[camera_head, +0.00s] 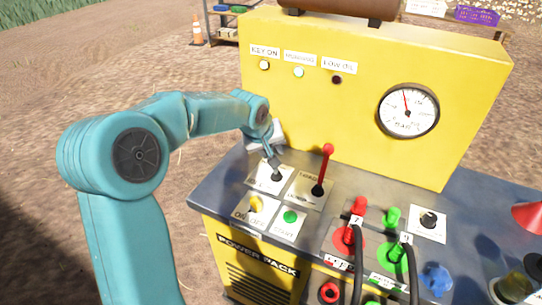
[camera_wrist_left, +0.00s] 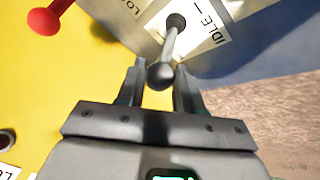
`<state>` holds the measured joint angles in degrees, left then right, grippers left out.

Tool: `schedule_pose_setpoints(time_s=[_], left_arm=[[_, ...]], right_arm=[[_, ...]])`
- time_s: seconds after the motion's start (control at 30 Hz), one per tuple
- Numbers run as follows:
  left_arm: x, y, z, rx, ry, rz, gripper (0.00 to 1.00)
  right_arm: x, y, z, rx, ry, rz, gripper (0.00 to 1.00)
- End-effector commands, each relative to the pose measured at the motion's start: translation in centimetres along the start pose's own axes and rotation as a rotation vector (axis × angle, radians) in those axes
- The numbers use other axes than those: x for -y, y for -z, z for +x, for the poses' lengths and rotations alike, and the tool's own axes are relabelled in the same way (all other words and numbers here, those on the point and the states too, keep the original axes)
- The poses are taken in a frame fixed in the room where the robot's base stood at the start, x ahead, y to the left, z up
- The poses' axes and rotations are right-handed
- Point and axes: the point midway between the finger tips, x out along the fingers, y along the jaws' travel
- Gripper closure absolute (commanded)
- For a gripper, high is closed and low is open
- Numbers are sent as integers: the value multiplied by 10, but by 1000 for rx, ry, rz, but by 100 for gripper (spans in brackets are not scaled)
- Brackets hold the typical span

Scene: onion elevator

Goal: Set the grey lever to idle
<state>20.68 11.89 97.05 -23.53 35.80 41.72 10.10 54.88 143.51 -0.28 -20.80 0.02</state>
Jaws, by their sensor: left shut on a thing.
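The grey lever (camera_head: 277,176) stands on a white plate at the back left of the power pack's top. In the head view my left gripper (camera_head: 271,157) comes down over it and hides most of its upper part. In the left wrist view the lever (camera_wrist_left: 169,45) has a dark base and a round grey knob. The knob sits between the fingertips of my left gripper (camera_wrist_left: 158,84), which is shut on it. The plate (camera_wrist_left: 208,42) reads "IDLE" along its right side in that view. My right gripper is not in view.
A red-knobbed lever (camera_head: 323,171) stands close to the right of the grey one. A yellow knob (camera_head: 256,204) and a green button (camera_head: 290,217) lie in front. The yellow gauge panel (camera_head: 350,140) rises behind. Cables and plugs fill the front right.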

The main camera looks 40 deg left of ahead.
Motion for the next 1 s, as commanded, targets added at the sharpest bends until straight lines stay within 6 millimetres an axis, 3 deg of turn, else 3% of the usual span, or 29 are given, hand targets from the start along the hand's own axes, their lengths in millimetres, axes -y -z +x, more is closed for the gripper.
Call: schedule_pose_setpoints(time_s=[0.8,0.83,0.9,1.0], left_arm=[[5,-4,5,12,13,-1,100],[5,-4,5,12,13,-1,55],[5,-4,4,11,12,0,40],[4,-4,4,9,9,0,40]], right_arm=[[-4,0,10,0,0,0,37],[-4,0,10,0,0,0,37],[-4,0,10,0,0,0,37],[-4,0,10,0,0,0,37]])
